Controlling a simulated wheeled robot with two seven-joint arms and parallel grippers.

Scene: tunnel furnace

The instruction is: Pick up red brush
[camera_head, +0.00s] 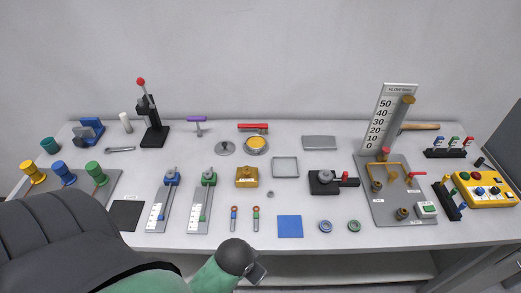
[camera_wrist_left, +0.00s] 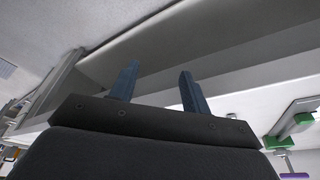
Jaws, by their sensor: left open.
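The red brush (camera_head: 253,126) lies near the back edge of the table, left of centre in the head view, just behind a round yellow-topped dish (camera_head: 257,144). My left arm comes in from the lower left. My left gripper (camera_head: 258,273) is only partly seen beyond its dark wrist, low in front of the table and far from the brush. In the left wrist view my left gripper (camera_wrist_left: 159,72) has its two blue fingers apart with nothing between them. The brush is not recognisable in that view. My right gripper is not in view.
The table (camera_head: 300,235) is crowded with small fixtures. A wall is behind.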

